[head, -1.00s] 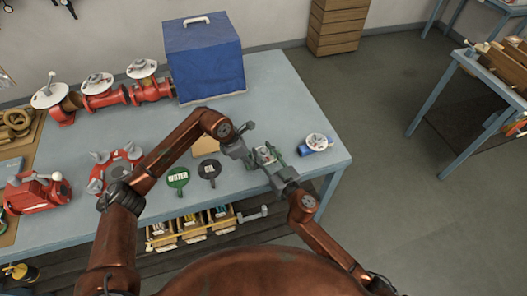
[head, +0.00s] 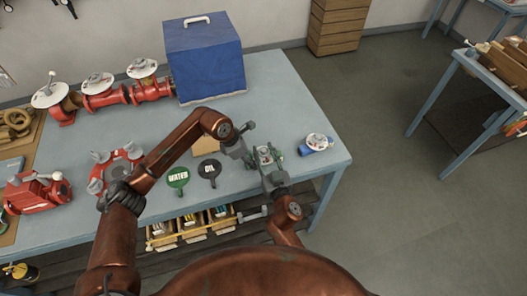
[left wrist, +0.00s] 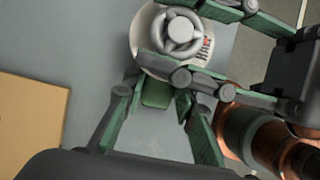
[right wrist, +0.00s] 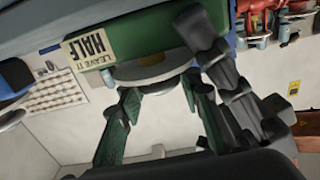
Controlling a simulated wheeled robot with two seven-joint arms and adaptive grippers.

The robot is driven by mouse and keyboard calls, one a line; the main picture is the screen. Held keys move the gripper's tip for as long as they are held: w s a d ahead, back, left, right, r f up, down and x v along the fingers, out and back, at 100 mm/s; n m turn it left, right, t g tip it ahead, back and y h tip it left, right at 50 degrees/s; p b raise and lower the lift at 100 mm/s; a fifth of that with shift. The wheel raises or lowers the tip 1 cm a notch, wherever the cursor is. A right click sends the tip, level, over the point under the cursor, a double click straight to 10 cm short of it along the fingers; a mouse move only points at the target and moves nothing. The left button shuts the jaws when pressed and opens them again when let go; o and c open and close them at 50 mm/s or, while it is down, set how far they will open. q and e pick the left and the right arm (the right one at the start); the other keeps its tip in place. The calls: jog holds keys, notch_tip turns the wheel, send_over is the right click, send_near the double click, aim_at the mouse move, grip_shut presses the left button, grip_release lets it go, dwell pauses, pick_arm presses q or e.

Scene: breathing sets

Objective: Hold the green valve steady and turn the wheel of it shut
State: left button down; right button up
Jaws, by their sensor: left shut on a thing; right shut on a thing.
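The green valve (head: 265,154) is near the front right of the table, between my grippers. In the left wrist view its round white plate carries a grey spoked wheel (left wrist: 180,30), with a bit of green body (left wrist: 157,92) below. My left gripper (left wrist: 160,112) is shut on the body, its pads either side. My right gripper (right wrist: 160,105) comes from the opposite side, fingers straddling the wheel, shut on it. In the right wrist view the green body (right wrist: 150,32) bears a label reading "LEAVE IT HALF" (right wrist: 86,46). The fingers hide much of the valve in the head view.
A blue valve (head: 317,144) lies just right of it. A blue covered box (head: 205,60) and red valves (head: 100,90) stand behind. Labelled bins (head: 190,226) hang below the front edge.

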jog(key=shift+r, duration=0.1)
jog(key=o, duration=0.9)
jog(key=shift+s, duration=0.1)
jog(key=v, duration=1.2)
